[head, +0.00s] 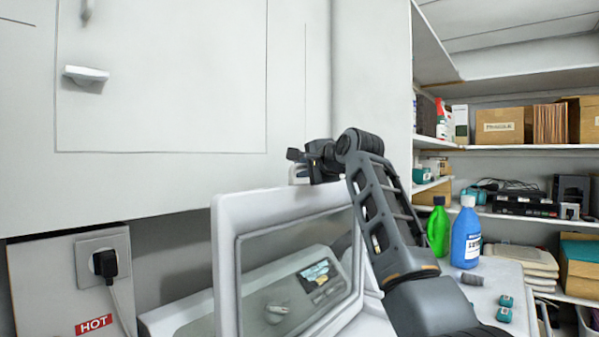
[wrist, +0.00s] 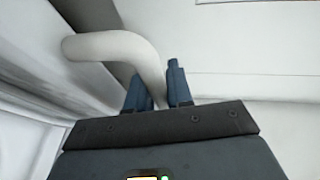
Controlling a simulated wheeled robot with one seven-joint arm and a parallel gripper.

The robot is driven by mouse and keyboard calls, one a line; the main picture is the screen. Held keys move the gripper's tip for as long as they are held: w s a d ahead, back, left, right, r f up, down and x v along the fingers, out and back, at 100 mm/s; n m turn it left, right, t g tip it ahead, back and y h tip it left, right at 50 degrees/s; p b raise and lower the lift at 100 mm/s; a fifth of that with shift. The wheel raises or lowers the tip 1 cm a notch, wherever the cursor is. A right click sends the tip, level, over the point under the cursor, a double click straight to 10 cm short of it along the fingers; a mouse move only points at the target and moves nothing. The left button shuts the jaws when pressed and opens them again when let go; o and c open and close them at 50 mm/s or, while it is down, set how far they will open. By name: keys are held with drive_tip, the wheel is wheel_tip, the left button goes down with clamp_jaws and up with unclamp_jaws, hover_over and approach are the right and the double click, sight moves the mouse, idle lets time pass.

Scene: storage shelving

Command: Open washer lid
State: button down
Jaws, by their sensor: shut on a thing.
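The washer lid (head: 228,270) is a white frame with a clear window. In the head view it stands raised, tilted up, and the washer's control panel (head: 285,290) shows through the window. My gripper (head: 298,157) is at the lid's top edge. In the wrist view a curved white handle (wrist: 105,46) runs down between the two blue-grey fingers of my gripper (wrist: 155,88), which are shut on it. The handle's lower end is hidden behind the gripper body. My arm covers the lid's right side in the head view.
A white cupboard (head: 160,100) hangs above and behind the lid. A plug sits in a wall socket (head: 103,262) at left. A green bottle (head: 438,232) and a blue bottle (head: 466,238) stand right of my arm. Loaded shelves (head: 520,150) fill the right side.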

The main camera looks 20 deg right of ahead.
drive_tip(key=s+d+f+m+t+b, duration=0.1)
drive_tip(key=s+d+t+b, duration=0.1)
drive_tip(key=s+d+b, duration=0.2)
drive_tip(key=s+d, duration=0.3)
drive_tip(key=s, duration=0.3)
drive_tip(key=shift+s+d+f+t+y, duration=0.2)
drive_tip(key=shift+f+t+y, duration=0.1)
drive_tip(key=shift+y, duration=0.1)
drive_tip(key=c, duration=1.4)
unclamp_jaws()
drive_tip(key=b+v, duration=0.2)
drive_tip(key=v, duration=0.5)
drive_tip(key=shift+s, duration=0.35)
drive_tip(key=shift+d, duration=0.1)
